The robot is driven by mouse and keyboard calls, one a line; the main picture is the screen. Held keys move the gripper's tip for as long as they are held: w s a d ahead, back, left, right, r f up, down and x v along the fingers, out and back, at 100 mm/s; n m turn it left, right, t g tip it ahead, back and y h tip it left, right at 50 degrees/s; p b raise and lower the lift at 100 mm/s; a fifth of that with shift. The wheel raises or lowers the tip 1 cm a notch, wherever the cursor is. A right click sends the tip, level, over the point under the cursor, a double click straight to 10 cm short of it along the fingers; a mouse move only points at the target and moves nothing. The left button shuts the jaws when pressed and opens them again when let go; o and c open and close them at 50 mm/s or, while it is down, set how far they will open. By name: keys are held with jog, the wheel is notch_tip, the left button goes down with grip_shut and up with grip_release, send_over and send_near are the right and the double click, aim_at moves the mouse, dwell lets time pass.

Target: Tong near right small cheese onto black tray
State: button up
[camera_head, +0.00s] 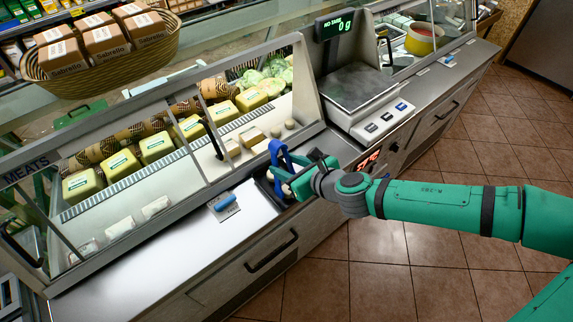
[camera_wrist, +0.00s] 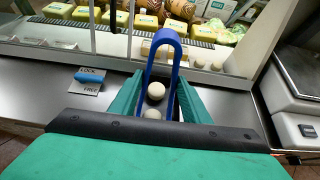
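My gripper (camera_head: 285,180) is shut on blue tongs (camera_head: 279,153), a loop standing upright between its fingers in the wrist view (camera_wrist: 163,42). It is over the counter in front of the display case. A small round white cheese (camera_wrist: 157,91) shows inside the tongs' loop, and another pale round piece (camera_wrist: 152,114) lies nearer. I cannot tell whether the tongs touch either one. Small round cheeses (camera_head: 290,124) stand in the case's right part, also in the wrist view (camera_wrist: 217,66). A dark surface, perhaps the black tray (camera_head: 264,187), is mostly hidden by my gripper.
A scale (camera_head: 362,92) reading 0 g stands to the right. A lock plate with a blue handle (camera_head: 225,202) lies left of my gripper. Cheese blocks (camera_head: 156,147) fill the glass-fronted case (camera_head: 315,85). A basket (camera_head: 100,70) stands at upper left. The left counter is clear.

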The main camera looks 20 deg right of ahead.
jog(key=shift+r, duration=0.1)
notch_tip(320, 180, up, 10)
dwell(1.2)
